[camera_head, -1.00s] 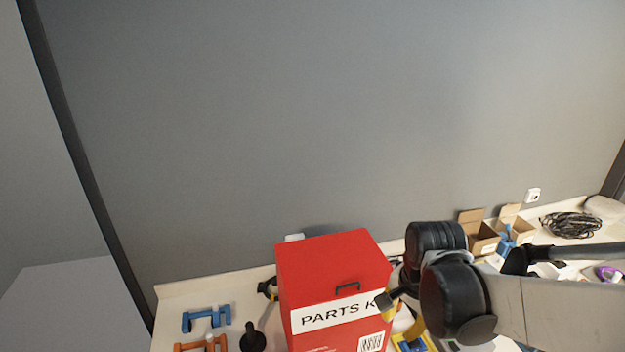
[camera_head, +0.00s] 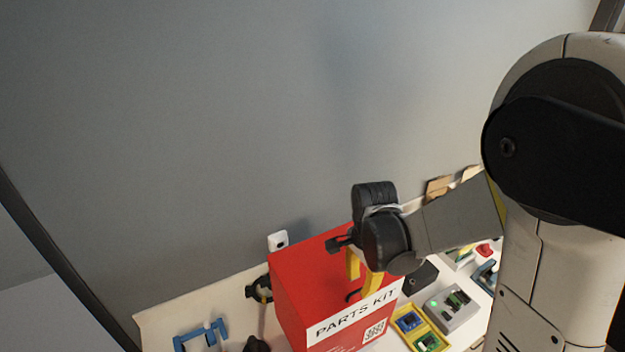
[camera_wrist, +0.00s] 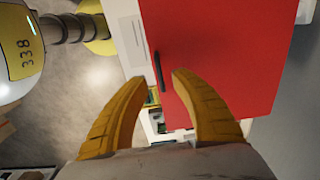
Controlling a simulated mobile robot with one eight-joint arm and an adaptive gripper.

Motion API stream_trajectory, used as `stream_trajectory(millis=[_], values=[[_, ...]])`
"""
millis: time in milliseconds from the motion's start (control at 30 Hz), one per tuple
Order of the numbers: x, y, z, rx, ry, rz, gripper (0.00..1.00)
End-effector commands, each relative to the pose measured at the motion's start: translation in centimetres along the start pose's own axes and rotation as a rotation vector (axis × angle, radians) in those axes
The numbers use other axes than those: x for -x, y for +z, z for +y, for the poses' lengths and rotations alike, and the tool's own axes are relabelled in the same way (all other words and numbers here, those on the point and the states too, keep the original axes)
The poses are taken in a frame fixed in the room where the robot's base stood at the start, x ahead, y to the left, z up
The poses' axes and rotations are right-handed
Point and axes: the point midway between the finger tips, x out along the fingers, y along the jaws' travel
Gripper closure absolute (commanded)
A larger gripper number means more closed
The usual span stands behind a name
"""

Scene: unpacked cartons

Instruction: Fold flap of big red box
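The big red box (camera_head: 298,283) stands on the counter with "PARTS KIT" on a white label on its front. Its red top lies flat and looks shut. A black handle (camera_head: 352,296) sits on the top near the front edge; it also shows in the wrist view (camera_wrist: 159,72). My gripper (camera_head: 362,284) points down over the top with its yellow fingers apart. In the wrist view my gripper (camera_wrist: 160,76) has one fingertip on each side of the handle's line, with a visible gap. I cannot tell whether the fingers touch the handle or the top.
A yellow tray (camera_head: 418,330) with blue and green parts and a grey case (camera_head: 452,308) lie right of the box. A blue part (camera_head: 201,334) lies to the left. Open cartons (camera_head: 440,187) stand at the back right. The wall is close behind the box.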

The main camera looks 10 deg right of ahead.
Motion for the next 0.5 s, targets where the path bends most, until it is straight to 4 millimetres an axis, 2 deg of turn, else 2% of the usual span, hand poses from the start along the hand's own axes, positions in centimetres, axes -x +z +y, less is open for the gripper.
stream_trajectory(millis=[167, 500], values=[[-1.7, 0.0, 0.0, 0.000, 0.000, 0.000, 0.69], [-2.2, 0.0, 0.0, 0.001, 0.000, 0.000, 0.69]])
